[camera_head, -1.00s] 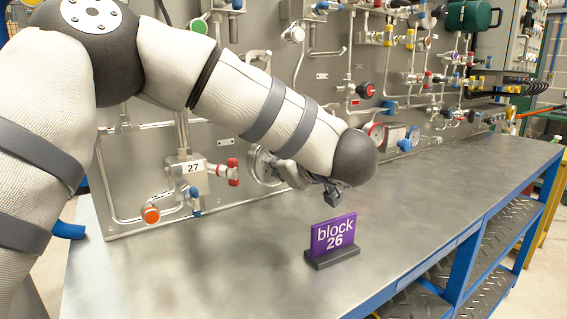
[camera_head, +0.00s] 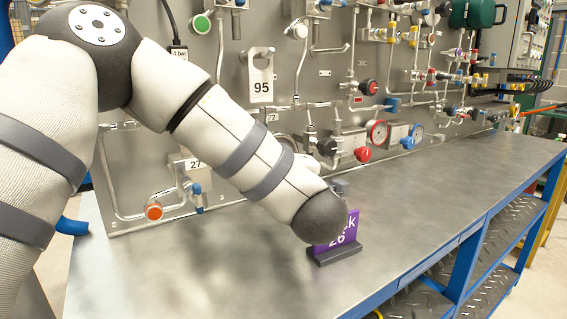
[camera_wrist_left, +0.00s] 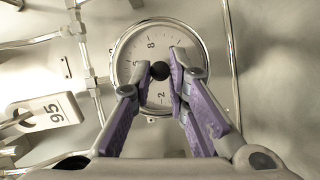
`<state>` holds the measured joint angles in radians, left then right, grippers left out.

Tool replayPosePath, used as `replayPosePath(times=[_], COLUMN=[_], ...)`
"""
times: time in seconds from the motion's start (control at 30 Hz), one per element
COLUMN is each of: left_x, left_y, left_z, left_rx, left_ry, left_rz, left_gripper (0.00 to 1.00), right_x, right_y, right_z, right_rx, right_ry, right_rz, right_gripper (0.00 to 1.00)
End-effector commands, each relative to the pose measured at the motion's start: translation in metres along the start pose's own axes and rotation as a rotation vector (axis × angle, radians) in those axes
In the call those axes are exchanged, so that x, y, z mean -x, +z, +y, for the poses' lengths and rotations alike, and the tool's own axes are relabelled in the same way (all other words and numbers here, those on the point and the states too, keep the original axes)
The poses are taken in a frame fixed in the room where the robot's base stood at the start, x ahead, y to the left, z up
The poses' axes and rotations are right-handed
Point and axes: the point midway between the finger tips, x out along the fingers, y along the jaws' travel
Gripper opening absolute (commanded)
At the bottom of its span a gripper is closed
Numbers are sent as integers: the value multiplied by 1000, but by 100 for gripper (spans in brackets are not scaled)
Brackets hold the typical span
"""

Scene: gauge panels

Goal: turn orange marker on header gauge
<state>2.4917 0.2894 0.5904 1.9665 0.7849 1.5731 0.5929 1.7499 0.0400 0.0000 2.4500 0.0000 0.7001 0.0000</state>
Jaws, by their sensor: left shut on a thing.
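In the left wrist view, a round gauge (camera_wrist_left: 194,40) with a pale dial, dark numerals and a metal rim is straight ahead. A black round knob (camera_wrist_left: 160,70) sits at the middle of its face. My left gripper (camera_wrist_left: 159,74) has its two purple-padded fingers over the dial, one on each side of the knob, and is shut on it. I cannot make out an orange marker on the dial. In the head view, my left arm hides the gripper and the place where it works. My right gripper is not in view.
A white tag 95 (camera_head: 261,79) hangs on the panel, also in the wrist view (camera_wrist_left: 48,113). Pipes flank the gauge. A purple block 26 sign (camera_head: 345,229) stands on the metal bench (camera_head: 430,195), partly behind my arm. An orange knob (camera_head: 153,211) is low left.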

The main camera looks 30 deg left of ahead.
Motion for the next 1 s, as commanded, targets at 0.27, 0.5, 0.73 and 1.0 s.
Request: replayPosePath(times=[0.27, 0.5, 0.73, 1.0], left_x=[0, 0, 0, 0], left_y=[-1, -1, -1, -1], left_z=[-1, -2, -2, -2], left_rx=[115, 156, 163, 162], left_ry=[48, 64, 67, 66], left_rz=[3, 3, 4, 4], left_gripper=[0, 0, 0, 31], right_x=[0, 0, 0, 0], right_y=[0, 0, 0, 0], right_z=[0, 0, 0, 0], right_rx=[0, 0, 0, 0], right_ry=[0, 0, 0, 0], right_rz=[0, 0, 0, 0], right_gripper=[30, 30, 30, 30])
